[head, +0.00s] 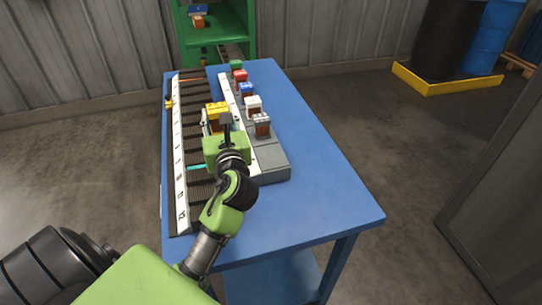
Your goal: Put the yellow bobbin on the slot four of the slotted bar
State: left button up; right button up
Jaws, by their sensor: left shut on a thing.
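The yellow bobbin (217,108) is at the fingers of my left gripper (216,123), which is shut on it. It is over the blue table, between the dark slotted bar (198,130) and the grey stepped block (268,158); I cannot tell its exact height. The slotted bar is long, with many cross slots and a white marked strip (180,170) down its left side. My left wrist hides part of the bar and block. My right gripper is out of view.
The blue table (325,185) is clear on the right. A green shelf (240,35) stands behind. Barrels (450,40) stand at the back right.

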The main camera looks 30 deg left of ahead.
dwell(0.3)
pick_arm(q)
jog(key=w+d+f, duration=0.2)
jog(key=w, duration=0.1)
jog(key=w+d+f, duration=0.5)
jog(key=w+d, duration=0.1)
jog(key=shift+d+f, duration=0.15)
jog(key=shift+f, duration=0.25)
jog(key=f, duration=0.1)
jog(key=w+d+f, duration=0.1)
jog(key=f, duration=0.1)
jog(key=shift+w, duration=0.15)
jog(key=shift+f+p, duration=0.6)
jog(key=shift+f, duration=0.2)
jog(key=shift+f, duration=0.1)
jog(key=shift+f, duration=0.15)
jog(key=o, duration=1.3)
